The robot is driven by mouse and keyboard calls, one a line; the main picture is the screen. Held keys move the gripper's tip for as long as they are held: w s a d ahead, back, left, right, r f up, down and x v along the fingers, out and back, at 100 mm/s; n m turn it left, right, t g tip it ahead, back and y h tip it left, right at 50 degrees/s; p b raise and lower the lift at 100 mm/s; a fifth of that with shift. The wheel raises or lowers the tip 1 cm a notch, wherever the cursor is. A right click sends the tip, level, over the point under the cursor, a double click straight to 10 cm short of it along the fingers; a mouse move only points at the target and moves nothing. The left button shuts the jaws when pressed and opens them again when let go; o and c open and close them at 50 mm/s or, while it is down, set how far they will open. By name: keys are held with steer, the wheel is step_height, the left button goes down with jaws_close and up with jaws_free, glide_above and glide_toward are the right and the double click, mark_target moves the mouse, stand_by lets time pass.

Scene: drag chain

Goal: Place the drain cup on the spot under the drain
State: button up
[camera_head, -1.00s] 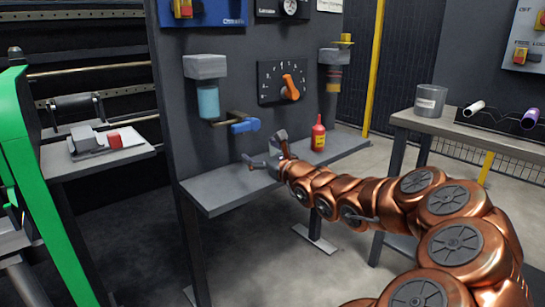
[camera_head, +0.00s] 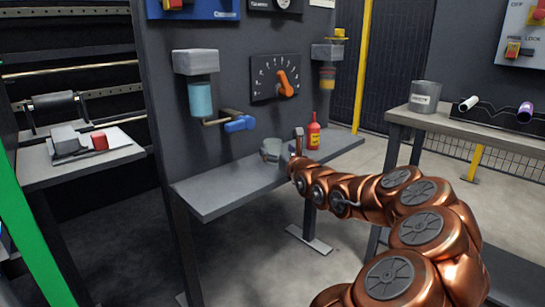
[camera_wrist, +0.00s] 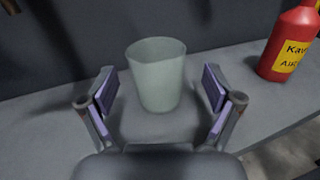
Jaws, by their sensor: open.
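The drain cup (camera_wrist: 157,76) is a pale grey-green, open-topped cup standing upright on the grey shelf. In the wrist view it is between the two open fingers of my gripper (camera_wrist: 158,84), set towards the tips, with a gap on each side. In the head view the cup (camera_head: 271,150) is left of my gripper (camera_head: 298,143), whose fingers are mostly hidden. The drain (camera_head: 217,121) is a brass pipe with a blue handle (camera_head: 240,124), below a blue filter bowl (camera_head: 200,97), left of and above the cup. I see no clear spot marking under it.
A red bottle (camera_head: 313,134) stands on the shelf (camera_head: 215,192) right of my gripper; it also shows in the wrist view (camera_wrist: 291,42). The dark panel rises behind the shelf. The shelf's left part is clear. A grey container (camera_head: 424,98) is on the right table.

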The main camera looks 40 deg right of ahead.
steer(key=shift+b+x, duration=0.35)
steer(key=shift+x, duration=1.5)
steer(key=shift+a+f, duration=0.1)
steer(key=shift+a, duration=0.05)
steer(key=c, duration=1.4)
steer(key=shift+o, duration=0.2)
